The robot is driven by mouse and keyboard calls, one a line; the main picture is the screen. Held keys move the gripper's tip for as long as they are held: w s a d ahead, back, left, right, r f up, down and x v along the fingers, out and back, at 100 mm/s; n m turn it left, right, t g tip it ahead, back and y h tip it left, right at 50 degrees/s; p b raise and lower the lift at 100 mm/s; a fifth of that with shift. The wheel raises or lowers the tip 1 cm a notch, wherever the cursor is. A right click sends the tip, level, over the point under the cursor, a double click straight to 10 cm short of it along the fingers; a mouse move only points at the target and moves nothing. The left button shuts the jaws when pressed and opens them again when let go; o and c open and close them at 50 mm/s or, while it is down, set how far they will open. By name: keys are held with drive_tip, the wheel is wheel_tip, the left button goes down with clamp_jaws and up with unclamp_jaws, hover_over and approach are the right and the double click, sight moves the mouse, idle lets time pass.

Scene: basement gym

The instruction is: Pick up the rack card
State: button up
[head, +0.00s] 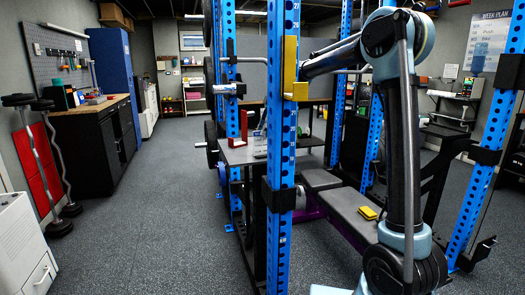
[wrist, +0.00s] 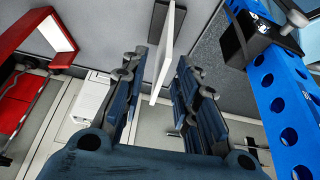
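A thin white panel, which looks like the rack card, shows in the wrist view (wrist: 166,45), seen nearly edge-on. Its near end reaches toward the gap between my fingers. My gripper (wrist: 163,95) is open, with one dark blue finger on each side of that gap. I see no finger closed on the card. In the head view a small pale upright piece, likely the same card (head: 260,143), stands on the grey bench top beside a red frame. My arm comes in from the right; my gripper is mostly hidden there behind the blue rack post.
The red frame (wrist: 45,30) is at the wrist view's upper left. A blue perforated post (wrist: 285,95) stands close on the right. In the head view, the front rack post (head: 283,130) with a yellow bracket (head: 292,75) stands before the bench top. A yellow block (head: 368,212) lies on the bench.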

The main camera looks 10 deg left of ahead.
hover_over(259, 155)
drive_tip(key=shift+w+f, duration=0.2)
drive_tip(key=shift+f, duration=2.75)
clamp_jaws()
